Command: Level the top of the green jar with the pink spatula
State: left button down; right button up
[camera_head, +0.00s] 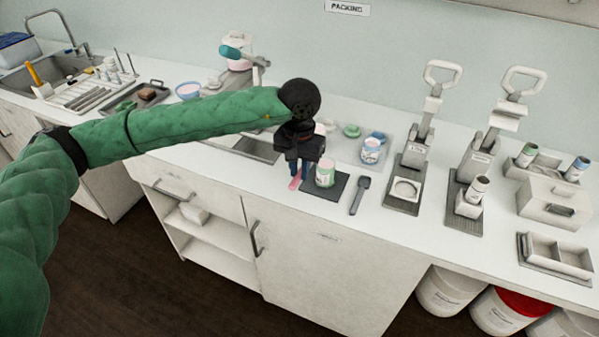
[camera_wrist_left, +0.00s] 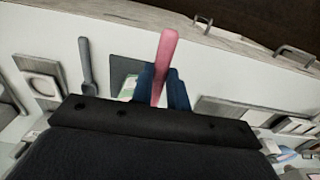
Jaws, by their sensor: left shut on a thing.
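My left gripper (camera_head: 300,168) is shut on the pink spatula (camera_head: 295,183), just left of the green jar. In the left wrist view the pink spatula (camera_wrist_left: 165,55) sticks out from between the blue fingertips. The green jar (camera_head: 325,174) stands upright on a dark mat (camera_head: 338,188), with pale pink content at its top. In the left wrist view only a part of the jar (camera_wrist_left: 127,88) shows, the rest hidden behind the gripper. I cannot tell whether the spatula touches the jar. My right gripper is not in view.
A grey scoop (camera_head: 359,195) lies right of the mat. Behind are a tray (camera_head: 345,150) with a blue-labelled jar (camera_head: 371,151) and a green lid (camera_head: 351,130). Two lever presses (camera_head: 412,154) (camera_head: 470,160) stand to the right. The counter's front edge is close to the mat.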

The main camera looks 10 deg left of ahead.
pick_arm(q)
jog(key=shift+r, duration=1.35)
